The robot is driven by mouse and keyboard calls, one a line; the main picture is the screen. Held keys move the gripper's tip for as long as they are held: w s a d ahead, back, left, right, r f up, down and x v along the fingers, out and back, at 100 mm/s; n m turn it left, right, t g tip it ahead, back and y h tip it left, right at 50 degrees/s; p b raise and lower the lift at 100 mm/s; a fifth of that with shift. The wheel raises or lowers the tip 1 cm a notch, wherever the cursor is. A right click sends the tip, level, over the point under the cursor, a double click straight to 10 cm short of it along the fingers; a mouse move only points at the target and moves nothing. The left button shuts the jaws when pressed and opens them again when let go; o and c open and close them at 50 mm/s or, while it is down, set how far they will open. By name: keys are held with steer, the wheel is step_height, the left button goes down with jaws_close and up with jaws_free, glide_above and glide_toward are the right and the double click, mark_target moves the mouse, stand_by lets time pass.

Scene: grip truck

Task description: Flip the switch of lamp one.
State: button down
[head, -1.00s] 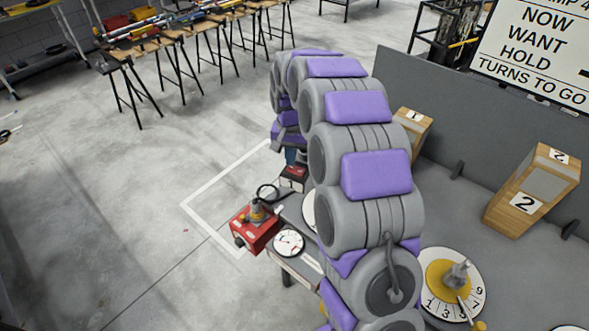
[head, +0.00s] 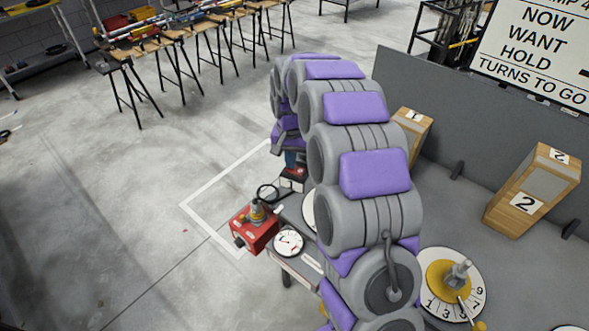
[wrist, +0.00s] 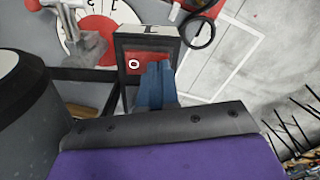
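A black switch box (head: 293,180) stands at the table's far left edge, beside my arm. In the wrist view its red rocker (wrist: 133,63) shows a white "O" in a black frame. My gripper (wrist: 157,68) has blue fingers side by side with no clear gap, and they look shut. The fingertips cover the right part of the rocker; whether they touch it I cannot tell. A wooden box marked 1 (head: 412,130) stands behind my arm, partly hidden. In the head view my gripper (head: 291,160) is mostly hidden, just above the switch box.
A red control box (head: 254,232) with a cable stands left of the switch box, near a small gauge (head: 289,242). A numbered dial with a grey handle (wrist: 87,42) lies left of the switch. Box 2 (head: 528,195) and a yellow-centred dial (head: 474,303) are to the right.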

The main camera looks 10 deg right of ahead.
steer(key=shift+f, duration=0.1)
steer(key=shift+r+p, duration=1.5)
steer(key=shift+r, duration=2)
steer(key=shift+s, duration=0.1)
steer(key=s+r+n, duration=0.1)
steer(key=s+r, duration=0.2)
steer(key=s, duration=0.6)
steer(key=s+r+n, duration=0.1)
steer(key=s+r, duration=0.2)
steer(key=s, duration=0.6)
steer(key=s+f+n+g+b, duration=0.1)
steer(key=s+f+n, duration=0.1)
steer(key=s, duration=2.2)
steer(key=shift+n+g, duration=0.4)
